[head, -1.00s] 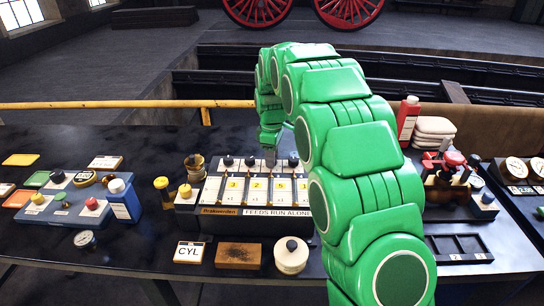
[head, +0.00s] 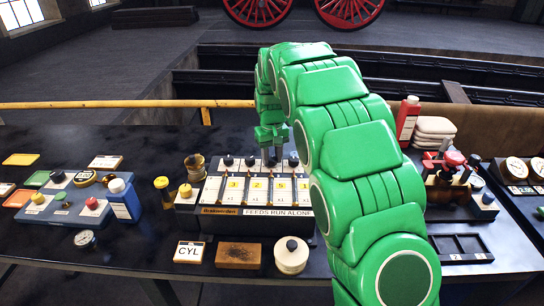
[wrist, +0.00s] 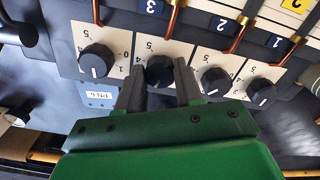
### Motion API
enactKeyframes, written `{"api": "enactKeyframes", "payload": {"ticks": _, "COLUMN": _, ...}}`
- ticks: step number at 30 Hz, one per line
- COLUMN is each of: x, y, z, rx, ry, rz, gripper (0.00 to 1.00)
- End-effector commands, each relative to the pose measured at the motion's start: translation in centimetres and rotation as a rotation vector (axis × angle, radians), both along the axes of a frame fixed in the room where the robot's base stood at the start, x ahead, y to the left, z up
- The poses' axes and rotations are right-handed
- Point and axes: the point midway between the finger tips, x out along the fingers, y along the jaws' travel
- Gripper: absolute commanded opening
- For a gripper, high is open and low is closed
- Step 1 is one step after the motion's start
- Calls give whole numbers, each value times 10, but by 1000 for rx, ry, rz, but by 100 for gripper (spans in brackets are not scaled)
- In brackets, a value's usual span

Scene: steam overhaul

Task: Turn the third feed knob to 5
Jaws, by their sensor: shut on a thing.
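The feed unit (head: 257,222) carries a row of dark round knobs along its back edge. My gripper (head: 272,157) reaches down onto the third knob from the left. In the wrist view, which is turned upside down, this third knob (wrist: 159,71) is second from the left. My gripper (wrist: 158,82) has its two grey fingers on either side of it, shut on it. A 5 is printed by this knob's dial. The fingers hide part of the dial, and I cannot read the knob's pointer.
Neighbouring knobs stand close on both sides: the fourth (wrist: 97,61) and the second (wrist: 214,81). Copper pipes (wrist: 240,35) rise beyond them. A round white pot (head: 291,256), a brown block (head: 238,256) and a CYL card (head: 189,252) lie in front of the unit.

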Motion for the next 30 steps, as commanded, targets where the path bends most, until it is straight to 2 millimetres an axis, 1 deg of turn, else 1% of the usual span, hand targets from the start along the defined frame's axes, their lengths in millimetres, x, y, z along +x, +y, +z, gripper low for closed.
{"api": "enactKeyframes", "payload": {"ticks": 30, "x": 0, "y": 1, "z": 0, "rx": -1, "ry": 1, "rz": -965, "gripper": 5}}
